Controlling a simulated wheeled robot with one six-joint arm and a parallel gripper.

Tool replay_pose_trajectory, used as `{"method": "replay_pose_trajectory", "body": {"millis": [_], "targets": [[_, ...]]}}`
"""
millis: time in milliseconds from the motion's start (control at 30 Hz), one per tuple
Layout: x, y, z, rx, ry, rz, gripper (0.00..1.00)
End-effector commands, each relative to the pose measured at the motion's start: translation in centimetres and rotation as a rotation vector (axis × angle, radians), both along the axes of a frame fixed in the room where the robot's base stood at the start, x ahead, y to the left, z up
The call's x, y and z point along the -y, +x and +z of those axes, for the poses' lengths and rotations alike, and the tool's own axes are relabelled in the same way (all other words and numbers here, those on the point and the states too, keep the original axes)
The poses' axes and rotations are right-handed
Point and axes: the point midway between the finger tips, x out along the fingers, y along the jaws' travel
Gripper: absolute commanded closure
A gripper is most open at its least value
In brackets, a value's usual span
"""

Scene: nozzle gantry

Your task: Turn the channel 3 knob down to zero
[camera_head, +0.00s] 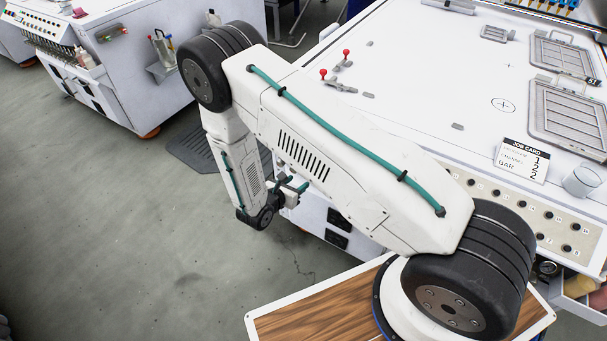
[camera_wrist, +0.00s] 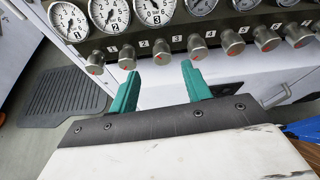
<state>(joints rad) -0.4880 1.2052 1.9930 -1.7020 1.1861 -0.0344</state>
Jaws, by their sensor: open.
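In the wrist view a row of metal knobs with red marks runs below round gauges, with number labels between them. The channel 3 knob (camera_wrist: 161,50), third from the left, is a grey cylinder with a red mark at its lower end. The third gauge (camera_wrist: 153,11) is above it; its reading is too small to tell. My gripper (camera_wrist: 160,72) is open, its two teal fingers apart and empty. The fingertips are just below the channel 3 knob in the picture, one to each side; no contact shows. In the head view my gripper (camera_head: 292,187) is beside the white machine's side; the knobs are hidden there.
Neighbouring knobs, channel 2 (camera_wrist: 127,56) and channel 4 (camera_wrist: 197,47), stand close on either side. A dark floor mat (camera_wrist: 62,95) lies at the left. The white machine top (camera_head: 430,90) carries a job card (camera_head: 521,160) and a cup (camera_head: 581,181).

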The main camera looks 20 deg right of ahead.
Motion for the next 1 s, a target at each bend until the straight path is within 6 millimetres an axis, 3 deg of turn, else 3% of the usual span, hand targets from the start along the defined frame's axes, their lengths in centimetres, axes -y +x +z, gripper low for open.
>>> {"method": "replay_pose_trajectory", "body": {"millis": [100, 300, 700, 867, 1000], "targets": [[2.1, 1.0, -0.8, 0.0, 0.0, -0.011, 0.52], [4.2, 2.5, -1.8, 0.0, 0.0, -0.01, 0.52], [4.8, 3.0, -2.2, 0.0, 0.0, -0.004, 0.52], [4.7, 3.0, -2.2, 0.0, 0.0, -0.004, 0.94], [4.7, 3.0, -2.2, 0.0, -0.001, -0.004, 0.97]]}}
